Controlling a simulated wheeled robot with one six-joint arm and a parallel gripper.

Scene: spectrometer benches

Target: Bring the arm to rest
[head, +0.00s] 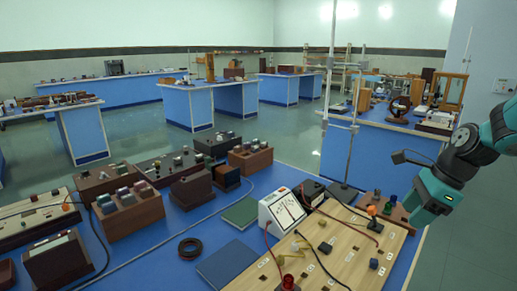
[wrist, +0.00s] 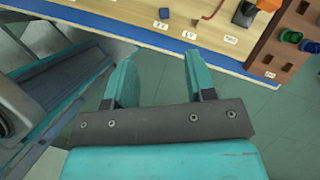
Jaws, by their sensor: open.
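My arm (head: 462,160), teal and dark grey, reaches in from the right edge of the head view. It hangs beside the right end of the near blue bench (head: 170,225), over the floor. In the wrist view my gripper (wrist: 160,65) shows two teal fingers standing apart with nothing between them. Beyond the fingertips lies the edge of a wooden board (wrist: 120,20) with labels and small parts on it. The fingers are apart from the board in the picture; the exact gap is hard to tell.
The wooden circuit board (head: 335,250) carries knobs and wires. A brown rack (wrist: 285,45) holds green and orange pieces. A white meter (head: 282,212), a metal stand (head: 340,150) and several component boxes crowd the bench. Another blue bench (head: 375,145) stands behind. Green floor (wrist: 260,110) lies clear below the gripper.

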